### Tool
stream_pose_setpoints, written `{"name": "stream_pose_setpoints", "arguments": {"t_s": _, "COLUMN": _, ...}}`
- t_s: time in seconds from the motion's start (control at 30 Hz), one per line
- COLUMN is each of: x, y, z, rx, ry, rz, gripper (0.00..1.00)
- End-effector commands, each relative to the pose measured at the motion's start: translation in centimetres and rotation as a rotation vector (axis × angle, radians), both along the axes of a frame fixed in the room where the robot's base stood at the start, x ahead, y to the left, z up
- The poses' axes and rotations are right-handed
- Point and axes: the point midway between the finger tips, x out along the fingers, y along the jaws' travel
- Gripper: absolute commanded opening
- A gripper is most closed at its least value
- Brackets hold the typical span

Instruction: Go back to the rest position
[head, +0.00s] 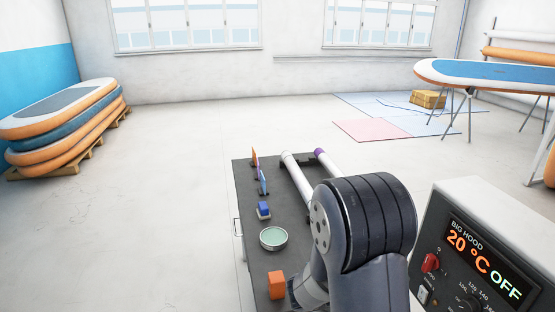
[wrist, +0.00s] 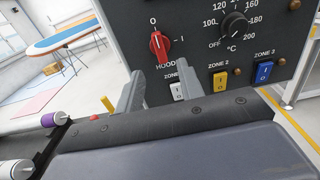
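My gripper (wrist: 165,88) shows in the wrist view with its two grey fingers apart and nothing held between them. It faces the dark control panel (wrist: 190,25), with the red hood knob (wrist: 159,45) and the white zone switch (wrist: 177,90) beyond the gap. I see no clear contact with either. The red knob points up to the 0 mark. In the head view my arm bends over the right side of the dark bench, and my gripper is hidden there. The panel's display (head: 482,262) reads 20 °C OFF.
The dark bench (head: 245,215) holds an orange block (head: 276,284), a round green-topped dish (head: 273,238), a small blue item (head: 264,210) and two white rolls (head: 297,180). Stacked boards (head: 65,120) lie left; a board on a stand (head: 490,73) is right. The middle floor is clear.

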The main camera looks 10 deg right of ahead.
Motion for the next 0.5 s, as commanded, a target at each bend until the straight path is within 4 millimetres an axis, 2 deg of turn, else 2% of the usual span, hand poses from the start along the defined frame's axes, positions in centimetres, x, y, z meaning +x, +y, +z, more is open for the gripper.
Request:
{"name": "stream_pose_setpoints", "arguments": {"t_s": 0.3, "x": 0.3, "y": -5.0, "z": 0.2, "rx": 0.000, "ry": 0.001, "rz": -0.005, "gripper": 0.36}}
{"name": "stream_pose_setpoints", "arguments": {"t_s": 0.5, "x": 0.5, "y": -7.4, "z": 0.2, "rx": 0.000, "ry": -0.001, "rz": -0.003, "gripper": 0.36}}
